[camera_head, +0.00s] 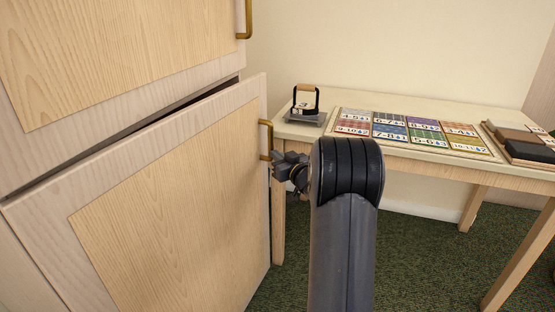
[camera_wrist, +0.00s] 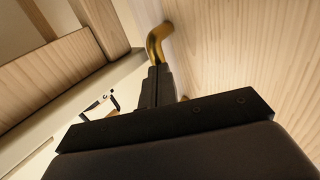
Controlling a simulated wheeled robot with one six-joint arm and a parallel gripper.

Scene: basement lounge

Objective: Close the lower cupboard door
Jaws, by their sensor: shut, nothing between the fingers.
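The lower cupboard door (camera_head: 185,205) is light wood and stands ajar, with a dark gap along its top edge below the upper door (camera_head: 115,50). Its brass handle (camera_head: 266,140) is near the door's free right edge. My gripper (camera_head: 278,160) is shut and empty beside the lower end of that handle, partly hidden by my arm in the head view. In the wrist view the closed fingers (camera_wrist: 157,72) point at the door face (camera_wrist: 240,60), right by the brass handle (camera_wrist: 157,42). I cannot tell whether they touch it.
A wooden table (camera_head: 420,163) stands right of the cupboard, close to the door's free edge. It bears a small stand with a black frame (camera_head: 305,102), a board of coloured cards (camera_head: 410,133) and a tray (camera_head: 525,145). Green carpet (camera_head: 425,260) is open below.

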